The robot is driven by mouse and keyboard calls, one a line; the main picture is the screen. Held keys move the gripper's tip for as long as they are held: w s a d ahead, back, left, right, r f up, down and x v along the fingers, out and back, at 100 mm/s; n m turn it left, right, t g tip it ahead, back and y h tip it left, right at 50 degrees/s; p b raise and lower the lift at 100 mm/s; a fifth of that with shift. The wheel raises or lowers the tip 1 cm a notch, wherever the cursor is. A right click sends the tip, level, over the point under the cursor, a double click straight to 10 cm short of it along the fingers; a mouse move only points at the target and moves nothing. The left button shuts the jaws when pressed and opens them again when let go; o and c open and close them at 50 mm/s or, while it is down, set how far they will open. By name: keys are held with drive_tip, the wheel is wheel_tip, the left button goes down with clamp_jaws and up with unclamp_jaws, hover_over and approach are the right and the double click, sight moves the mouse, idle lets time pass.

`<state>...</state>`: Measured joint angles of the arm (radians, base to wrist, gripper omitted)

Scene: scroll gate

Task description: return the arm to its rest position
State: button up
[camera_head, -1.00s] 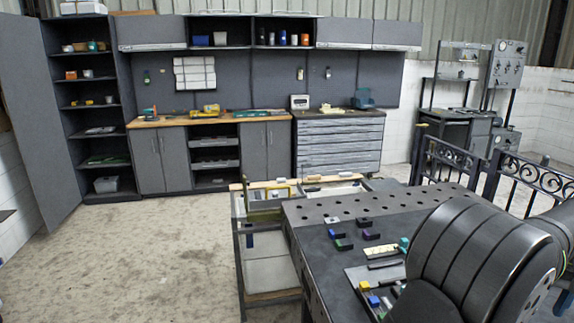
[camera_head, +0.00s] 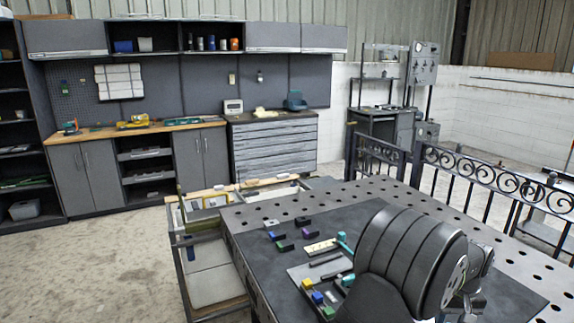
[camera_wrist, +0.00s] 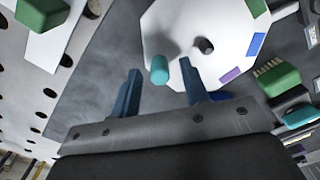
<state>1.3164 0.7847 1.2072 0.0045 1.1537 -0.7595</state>
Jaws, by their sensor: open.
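My gripper (camera_wrist: 160,66) shows in the wrist view with its two blue fingers spread apart and nothing held between them. A teal round peg (camera_wrist: 160,70) appears in the gap between the fingertips, beyond them; its distance is unclear. A white many-sided plate (camera_wrist: 205,25) lies behind it, with a dark knob (camera_wrist: 206,46) and green, blue and purple patches near its edge. In the head view my dark, bulky arm covers the right part of the work table (camera_head: 252,236), and I cannot make out the fingers there.
Small coloured blocks (camera_head: 280,236), a cream strip (camera_head: 320,246) and a tray (camera_head: 300,271) of pieces lie on the table, left of my arm. Green pieces (camera_wrist: 278,78) lie at right in the wrist view. A scrolled metal railing (camera_head: 490,185) runs behind the table. Open floor lies left.

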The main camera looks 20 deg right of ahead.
idle(0.3)
wheel_tip(320, 180, up, 17)
wheel_tip(320, 180, down, 17)
drive_tip(key=shift+f, duration=0.2)
drive_tip(key=shift+s+a+r+m, duration=0.15)
drive_tip(key=shift+s+m, duration=0.1)
drive_tip(key=shift+m, duration=0.25)
drive_tip(key=m, duration=0.1)
drive_tip(key=s+m, duration=0.1)
drive_tip(key=shift+a+m, duration=0.3)
drive_tip(key=m, duration=0.1)
drive_tip(key=s+a+m, duration=0.1)
drive_tip(key=m, duration=0.1)
drive_tip(key=a+m, duration=0.1)
drive_tip(key=m, duration=0.1)
drive_tip(key=shift+s, duration=0.3)
drive_tip(key=shift+r, duration=0.4)
wheel_tip(320, 180, up, 7)
drive_tip(key=shift+o, duration=0.4)
